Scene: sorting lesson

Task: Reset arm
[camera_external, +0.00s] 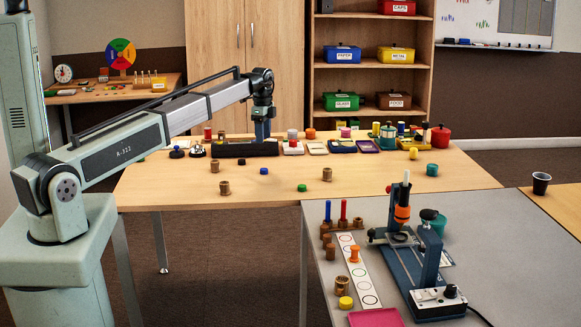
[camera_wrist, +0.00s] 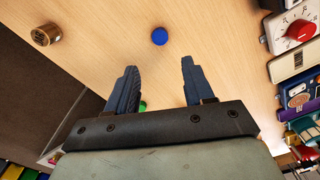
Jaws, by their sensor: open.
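My gripper (camera_external: 263,132) hangs over the wooden table, near its back part, with the fingers pointing down. In the wrist view my gripper (camera_wrist: 158,72) has its two dark blue fingers apart, with nothing held between them. A round blue piece (camera_wrist: 160,36) lies on the table beyond the fingertips. A green piece (camera_wrist: 143,106) shows low between the fingers, partly hidden by the left finger. A brown cylinder (camera_wrist: 46,35) stands at the upper left of the wrist view.
The table (camera_external: 400,185) bears several loose brown, blue and green pieces with free room between. A row of trays and devices (camera_external: 342,146) lines its back edge. A grey table with a blue press (camera_external: 425,255) stands front right. Shelves (camera_external: 372,50) stand behind.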

